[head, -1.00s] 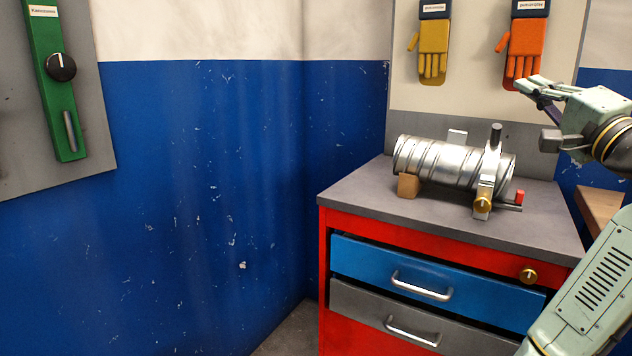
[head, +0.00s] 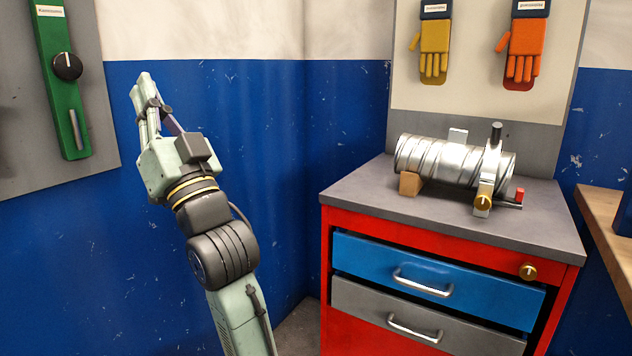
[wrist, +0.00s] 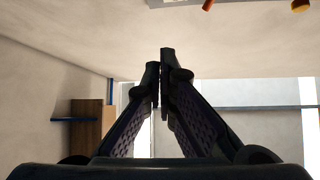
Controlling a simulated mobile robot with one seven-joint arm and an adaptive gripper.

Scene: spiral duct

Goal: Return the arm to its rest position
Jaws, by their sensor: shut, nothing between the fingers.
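My gripper (head: 143,82) is raised in front of the blue and white wall at the left of the head view, with its fingers pointing up. In the wrist view its two dark fingers (wrist: 160,60) meet at their tips, with nothing between them. My arm comes up from the bottom of the head view, left of the red cabinet.
A red cabinet (head: 365,330) with blue and grey drawers stands at the right. A green panel with a black knob (head: 67,66) hangs close to the left of my gripper. Yellow (head: 434,52) and orange gloves (head: 524,48) hang behind the duct. A wooden bench (head: 605,215) is at the right edge.

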